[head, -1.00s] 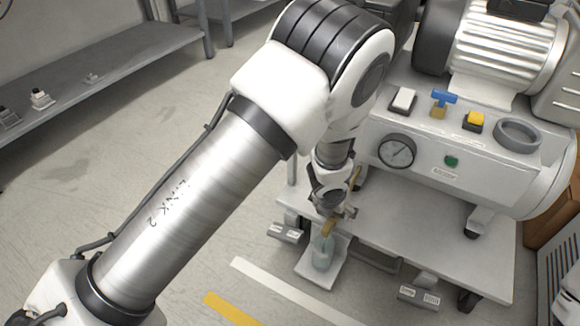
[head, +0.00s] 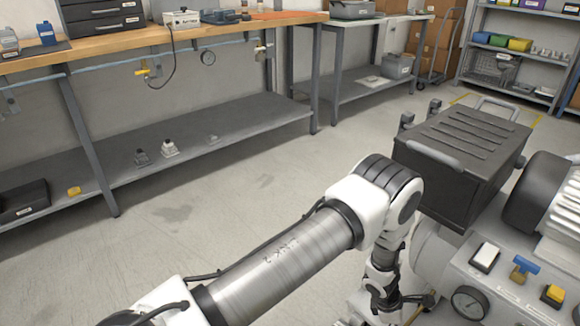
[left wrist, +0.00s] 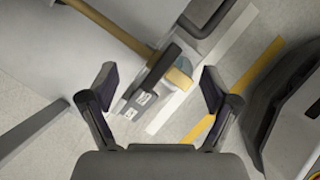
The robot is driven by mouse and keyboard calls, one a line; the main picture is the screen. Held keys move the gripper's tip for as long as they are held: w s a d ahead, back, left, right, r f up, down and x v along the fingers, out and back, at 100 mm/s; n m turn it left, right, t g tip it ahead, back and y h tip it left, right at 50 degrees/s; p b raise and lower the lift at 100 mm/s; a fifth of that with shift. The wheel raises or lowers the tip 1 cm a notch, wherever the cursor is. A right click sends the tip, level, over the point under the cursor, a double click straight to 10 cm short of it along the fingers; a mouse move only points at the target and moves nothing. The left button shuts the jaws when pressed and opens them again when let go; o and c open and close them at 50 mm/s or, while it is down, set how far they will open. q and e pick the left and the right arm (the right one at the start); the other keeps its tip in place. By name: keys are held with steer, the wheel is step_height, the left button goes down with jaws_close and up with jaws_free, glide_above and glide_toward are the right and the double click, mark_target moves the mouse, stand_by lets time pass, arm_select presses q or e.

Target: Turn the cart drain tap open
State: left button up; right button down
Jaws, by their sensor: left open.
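In the left wrist view, my left gripper (left wrist: 158,84) is open, with its two fingers apart. A brass pipe (left wrist: 112,30) comes in from the upper left and meets a dark lever-like bar (left wrist: 163,68); a brass end (left wrist: 179,78) shows beside it. I take this as the drain tap. The bar and brass end lie between the fingers in the picture, with no visible contact. In the head view the left fingertips are cut off by the bottom edge; a bit of brass pipe (head: 427,303) shows beside my wrist. My right gripper is not in view.
The compressor cart at right carries a gauge (head: 469,303), a blue-handled brass valve (head: 525,268), a white switch (head: 485,256) and a yellow button (head: 553,295). A black case (head: 462,160) stands behind. A workbench (head: 150,53) lines the wall; the floor (head: 250,200) between is clear.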

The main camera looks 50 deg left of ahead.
arm_select(q)
steer(key=shift+w+m+g, duration=0.15)
steer(key=shift+m+g, duration=0.25)
steer(key=shift+m, duration=0.6)
steer(key=shift+f+m+h, duration=0.1)
steer(key=shift+m+h, duration=0.2)
steer(key=shift+m, duration=0.3)
steer(key=shift+w+f+m+g+b, duration=0.15)
steer(key=shift+m+g+b, duration=0.45)
steer(key=shift+m, duration=0.6)
steer(key=shift+a+m+g, duration=0.1)
steer(key=shift+m+g, duration=0.3)
steer(key=shift+m, duration=0.4)
steer(key=p+v, duration=0.3)
steer(key=v, duration=0.5)
steer(key=s+d+f+n+h+b, duration=0.15)
steer(key=s+f+n, duration=0.25)
steer(key=s+n, duration=0.7)
steer(key=s+d+f+n+h+b, duration=0.1)
steer(key=s+d+f+n+b, duration=0.3)
steer(key=s+n, duration=0.7)
steer(key=s+a+n+y, duration=0.3)
steer(key=s+a+n, duration=0.1)
steer(key=n, duration=1)
steer(key=s+a+n+y, duration=0.3)
steer(key=s+a+n, duration=0.2)
steer(key=n, duration=0.9)
steer(key=shift+s+a+p, duration=0.25)
steer(key=shift+a+p, duration=0.05)
steer(key=shift+a, duration=0.45)
